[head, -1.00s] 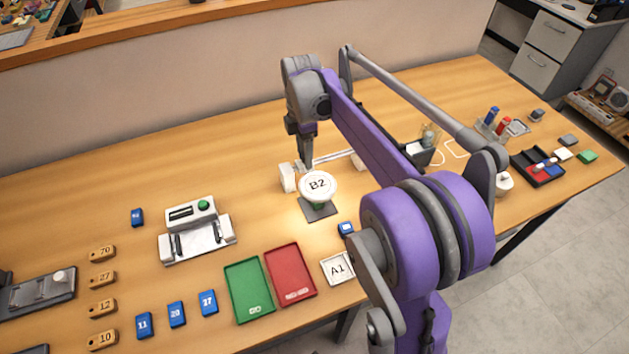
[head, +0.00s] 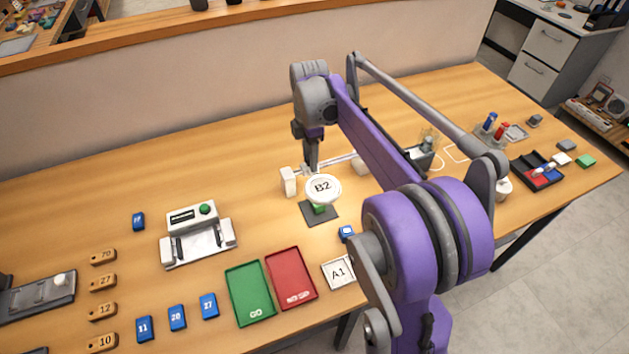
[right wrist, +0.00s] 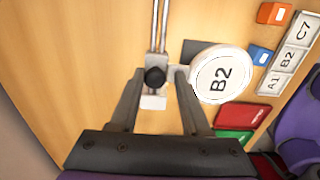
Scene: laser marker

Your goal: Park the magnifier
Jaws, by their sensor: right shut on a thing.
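The magnifier (head: 323,188) is a round white-rimmed lens on a slider along a metal rail (head: 336,162). "B2" shows in the lens, and it also appears in the right wrist view (right wrist: 222,75). In the head view it stands over a dark square pad (head: 320,213) with a green piece, partly hidden under the lens. My right gripper (head: 311,168) reaches down at the rail behind the lens. In the right wrist view its fingers (right wrist: 158,73) are either side of the slider's black knob (right wrist: 155,77), shut on it. My left gripper is out of view.
White blocks (head: 289,182) hold the rail ends. In front lie a blue cube (head: 346,234), the A1 tile (head: 331,283), a red tray (head: 287,281) and a green tray (head: 247,308). A grey and white device (head: 197,250) stands left. Bare table lies behind the rail.

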